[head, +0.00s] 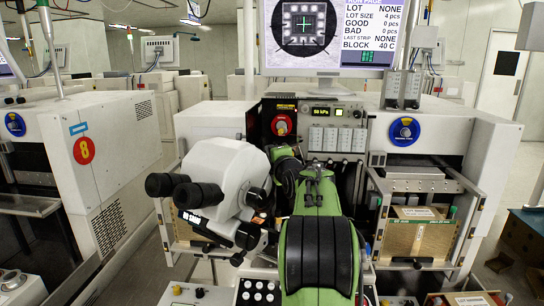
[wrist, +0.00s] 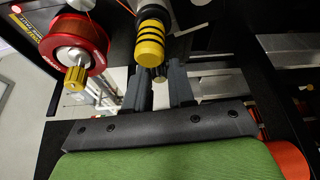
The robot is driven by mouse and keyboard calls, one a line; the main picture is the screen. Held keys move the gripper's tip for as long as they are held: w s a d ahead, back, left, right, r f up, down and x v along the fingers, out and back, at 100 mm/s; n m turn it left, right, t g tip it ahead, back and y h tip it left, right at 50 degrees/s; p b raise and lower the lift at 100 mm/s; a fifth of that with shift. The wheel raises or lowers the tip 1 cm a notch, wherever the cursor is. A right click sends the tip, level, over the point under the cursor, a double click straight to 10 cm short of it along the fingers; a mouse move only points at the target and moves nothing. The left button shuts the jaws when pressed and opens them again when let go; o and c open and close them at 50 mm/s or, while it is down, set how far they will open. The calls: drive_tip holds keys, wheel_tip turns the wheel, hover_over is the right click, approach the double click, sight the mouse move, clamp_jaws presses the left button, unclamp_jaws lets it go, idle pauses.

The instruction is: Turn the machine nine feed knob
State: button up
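My gripper (wrist: 160,85) is open, with its two dark fingers apart, close to the front of the middle machine (head: 215,120). A small dark ridged knob (wrist: 159,74) shows between the fingertips; I cannot tell if either finger touches it. Just above it is a larger yellow knob with black bands (wrist: 151,42). In the head view my green arm reaches to the machine's centre and hides the fingertips and these knobs. A blue round dial (head: 405,131) is on the machine's right front. I cannot read which knob is labelled feed, and no number nine shows.
A red spool (wrist: 76,50) with a yellow centre knob is left of the fingers. A white microscope (head: 222,180) stands left of my arm. A monitor (head: 330,35) is above. A machine marked 8 (head: 84,151) stands at left.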

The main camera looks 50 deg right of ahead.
drive_tip(key=shift+o, duration=1.4)
drive_tip(key=f+b+v, duration=0.1)
drive_tip(key=b+v, duration=0.1)
drive_tip(key=v, duration=1.3)
drive_tip(key=shift+s+a+r, duration=0.25)
drive_tip(key=shift+s+r, duration=0.1)
drive_tip(key=shift+r, duration=0.15)
